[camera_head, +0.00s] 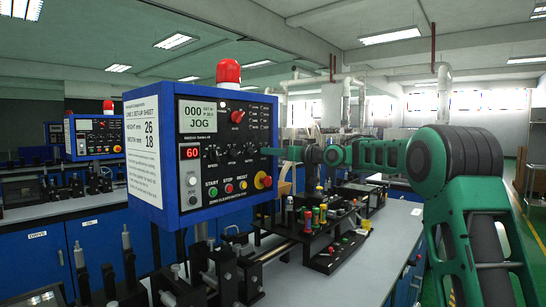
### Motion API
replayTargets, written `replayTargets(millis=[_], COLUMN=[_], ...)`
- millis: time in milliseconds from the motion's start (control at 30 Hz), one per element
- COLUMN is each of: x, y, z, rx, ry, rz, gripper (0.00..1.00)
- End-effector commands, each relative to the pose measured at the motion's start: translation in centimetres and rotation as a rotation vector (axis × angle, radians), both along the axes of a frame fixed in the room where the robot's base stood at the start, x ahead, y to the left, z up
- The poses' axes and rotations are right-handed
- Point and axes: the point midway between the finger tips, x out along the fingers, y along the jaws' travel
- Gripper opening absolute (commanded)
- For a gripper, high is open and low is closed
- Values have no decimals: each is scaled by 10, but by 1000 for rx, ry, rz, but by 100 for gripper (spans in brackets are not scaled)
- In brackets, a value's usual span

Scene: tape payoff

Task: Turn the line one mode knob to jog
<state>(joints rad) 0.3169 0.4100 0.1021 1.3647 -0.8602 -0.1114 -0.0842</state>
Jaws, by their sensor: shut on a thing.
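The blue-edged line 1 control box (205,183) stands at the left centre, its dark panel turned partly to the right. Its small display (197,117) reads 000 and JOG. My gripper (267,151) reaches in from the right to the panel's right part, level with a row of dark knobs (229,153). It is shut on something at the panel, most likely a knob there. The fingers hide that spot, so I cannot see which way it points or read its label. A red knob (238,116) above left is clear of the gripper.
A red emergency button (264,180) sits just below my gripper. Start, stop and reset buttons (228,188) line the panel's lower part. A red beacon (228,72) tops the box. Tools and fixtures (325,220) crowd the bench below; its front right (375,262) is clear.

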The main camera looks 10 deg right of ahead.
Motion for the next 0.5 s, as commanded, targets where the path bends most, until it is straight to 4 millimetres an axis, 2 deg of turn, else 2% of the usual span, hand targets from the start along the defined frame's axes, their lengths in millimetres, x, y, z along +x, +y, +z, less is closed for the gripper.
replayTargets(millis=[33, 500], x=[2, 2], y=[-5, -5], z=[2, 2], rx=[33, 290], ry=[17, 204], rz=[-12, -11], gripper=[1, 0])
